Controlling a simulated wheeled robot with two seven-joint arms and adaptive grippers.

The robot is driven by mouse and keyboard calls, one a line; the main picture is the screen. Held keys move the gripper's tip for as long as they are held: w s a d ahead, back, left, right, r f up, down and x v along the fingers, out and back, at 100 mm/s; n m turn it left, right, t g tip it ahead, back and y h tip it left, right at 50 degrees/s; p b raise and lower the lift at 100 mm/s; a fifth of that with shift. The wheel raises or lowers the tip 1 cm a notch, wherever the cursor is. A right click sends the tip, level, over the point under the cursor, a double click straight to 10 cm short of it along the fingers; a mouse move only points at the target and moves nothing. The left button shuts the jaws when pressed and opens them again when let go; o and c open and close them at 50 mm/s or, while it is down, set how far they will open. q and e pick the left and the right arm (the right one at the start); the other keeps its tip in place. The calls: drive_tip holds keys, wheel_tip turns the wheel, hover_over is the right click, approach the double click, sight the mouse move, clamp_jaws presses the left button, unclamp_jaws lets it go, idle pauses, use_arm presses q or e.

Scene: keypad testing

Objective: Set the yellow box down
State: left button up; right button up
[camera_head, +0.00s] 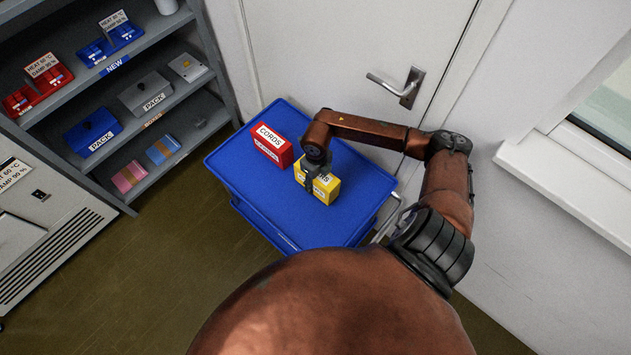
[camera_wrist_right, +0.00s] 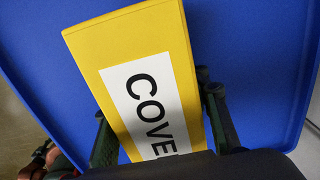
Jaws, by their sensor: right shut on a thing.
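The yellow box (camera_head: 325,187) is at the blue cart top, right of the red box, in the head view. In the right wrist view the yellow box (camera_wrist_right: 128,52) fills the middle, with a white label whose visible letters read "COVE". My right gripper (camera_head: 317,183) is shut on the yellow box from above; its fingers (camera_wrist_right: 160,130) lie along both sides of it. Whether the box's underside touches the cart top cannot be made out. My left gripper is not in view.
The blue cart (camera_head: 240,195) carries a red box (camera_head: 272,146) labelled "CORDS". Its front part is clear. A grey shelf (camera_head: 192,137) with several cases stands at the left. A white door (camera_head: 320,55) with a handle is behind the cart, and a window ledge (camera_head: 560,175) is at the right.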

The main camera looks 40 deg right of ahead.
sight(317, 180)
drive_tip(key=shift+f, duration=0.1)
drive_tip(key=o, duration=1.3)
drive_tip(key=shift+r, duration=0.2)
wheel_tip(317, 180, up, 12)
drive_tip(key=shift+f+p, duration=0.1)
drive_tip(key=shift+p, duration=1)
